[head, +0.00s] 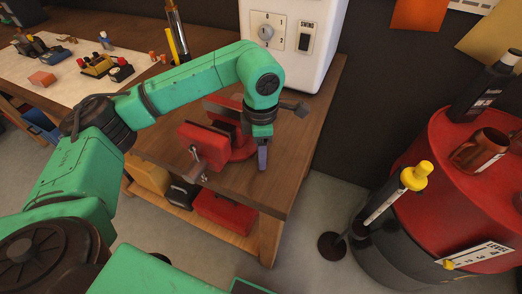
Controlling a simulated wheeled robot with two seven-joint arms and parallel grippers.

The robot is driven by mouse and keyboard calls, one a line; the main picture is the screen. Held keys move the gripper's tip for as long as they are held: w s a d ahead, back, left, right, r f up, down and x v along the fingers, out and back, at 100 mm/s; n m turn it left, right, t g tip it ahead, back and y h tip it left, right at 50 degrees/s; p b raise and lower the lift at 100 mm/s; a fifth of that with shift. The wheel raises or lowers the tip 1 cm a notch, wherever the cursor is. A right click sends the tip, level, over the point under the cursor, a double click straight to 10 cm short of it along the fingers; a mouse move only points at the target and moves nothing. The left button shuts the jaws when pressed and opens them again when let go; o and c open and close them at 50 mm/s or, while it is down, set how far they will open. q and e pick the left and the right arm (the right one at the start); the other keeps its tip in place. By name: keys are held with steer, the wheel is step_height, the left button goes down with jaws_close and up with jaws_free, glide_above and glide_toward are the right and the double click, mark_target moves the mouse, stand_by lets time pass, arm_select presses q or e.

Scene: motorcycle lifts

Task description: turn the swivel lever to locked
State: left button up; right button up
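A red bench vise (238,148) stands at the corner of the wooden workbench (275,190). A small metal lever (197,166) shows at its left front, low on the body; I cannot tell whether this is the swivel lever or which position it is in. A metal bar with a knob end (298,108) sticks out at the vise's right. My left gripper (262,160) points down just in front of the vise's right side and hides part of it. Its fingers are seen edge-on, so their gap is unclear. I cannot tell whether they touch the vise. My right gripper is out of view.
A white machine (290,60) with a dial and switch stands behind the vise. A red drum (460,190) with a yellow-handled pump (400,190), mug and bottle is at the right. Red and yellow boxes lie on the shelf below. Open floor lies between bench and drum.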

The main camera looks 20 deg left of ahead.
arm_select(q)
step_height(320, 180, up, 7)
steer(key=shift+r+b, duration=0.1)
steer(key=shift+b, duration=0.65)
step_height(320, 180, up, 7)
steer(key=p, duration=0.1)
steer(key=shift+r, duration=0.15)
